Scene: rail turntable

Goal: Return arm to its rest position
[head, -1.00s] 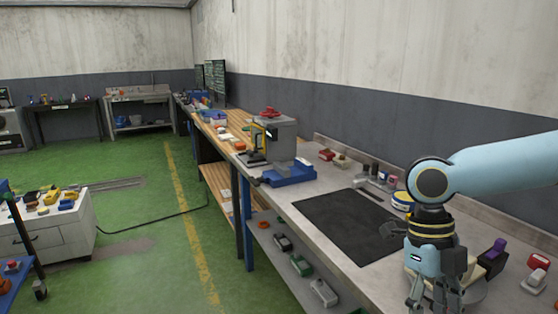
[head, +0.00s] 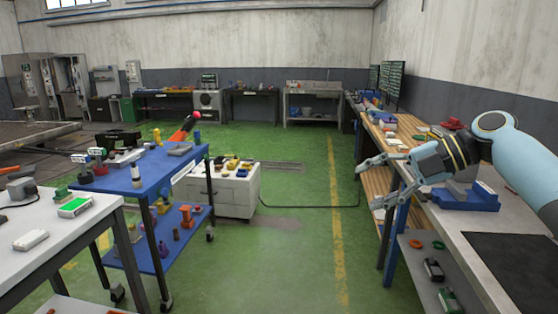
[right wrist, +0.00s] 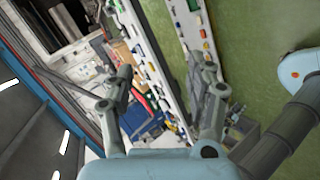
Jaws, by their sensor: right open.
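My right gripper (head: 372,182) is in the head view at the right, in front of the workbench's left edge. Its fingers are spread apart and point left, with nothing between them. In the right wrist view, the two fingers of the right gripper (right wrist: 165,85) show apart and empty, with shelves and floor beyond them. My right arm (head: 520,160) comes in from the right over the workbench (head: 495,222). My left gripper is not in view.
A blue tray (head: 466,198) sits on the workbench near the arm, with a black mat (head: 510,262) nearer. A blue cart (head: 150,178) and a white table (head: 70,238) stand at the left. Green floor (head: 290,250) between them and the bench is clear.

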